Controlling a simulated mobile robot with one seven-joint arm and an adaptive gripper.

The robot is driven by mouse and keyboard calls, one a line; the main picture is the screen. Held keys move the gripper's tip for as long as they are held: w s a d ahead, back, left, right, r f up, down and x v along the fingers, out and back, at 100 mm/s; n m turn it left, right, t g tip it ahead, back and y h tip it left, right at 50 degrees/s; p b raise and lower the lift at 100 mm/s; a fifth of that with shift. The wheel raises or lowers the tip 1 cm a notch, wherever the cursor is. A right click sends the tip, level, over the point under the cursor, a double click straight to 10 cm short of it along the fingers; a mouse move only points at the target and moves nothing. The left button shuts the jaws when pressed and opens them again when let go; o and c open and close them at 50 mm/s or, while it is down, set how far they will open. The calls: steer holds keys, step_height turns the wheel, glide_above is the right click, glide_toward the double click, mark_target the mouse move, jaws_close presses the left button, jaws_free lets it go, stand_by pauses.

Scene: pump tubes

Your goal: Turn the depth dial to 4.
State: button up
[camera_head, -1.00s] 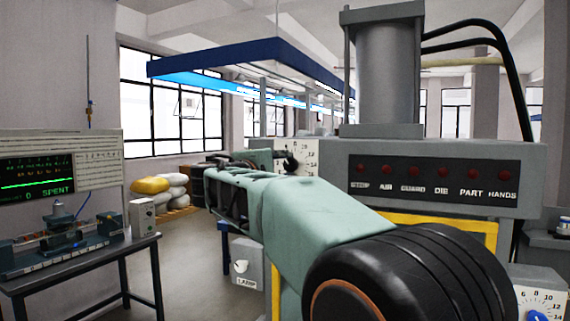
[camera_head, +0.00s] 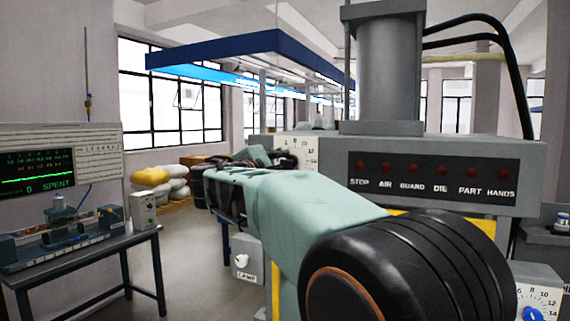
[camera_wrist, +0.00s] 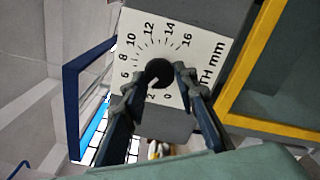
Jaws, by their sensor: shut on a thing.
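The depth dial is a white plate (camera_wrist: 196,45) numbered from 0 to 16, with "TH mm" readable along one edge. Its dark round knob (camera_wrist: 159,72) is at the middle of the plate. My gripper (camera_wrist: 160,79) is shut on the knob, with one finger on each side of it. The fingers and knob hide some numbers around 4, and I cannot tell which number the knob points to. In the head view, part of the plate (camera_head: 309,147) shows behind my arm, which hides the knob there.
The grey press panel (camera_head: 430,183) has a row of red lamps. A second dial with a blue knob (camera_head: 533,314) is at the lower right. A lamp switch box (camera_head: 245,260) is below my arm. A bench with a test rig (camera_head: 60,235) stands left.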

steer(key=o, duration=1.1)
steer(key=shift+o, duration=0.2)
steer(key=v, duration=1.2)
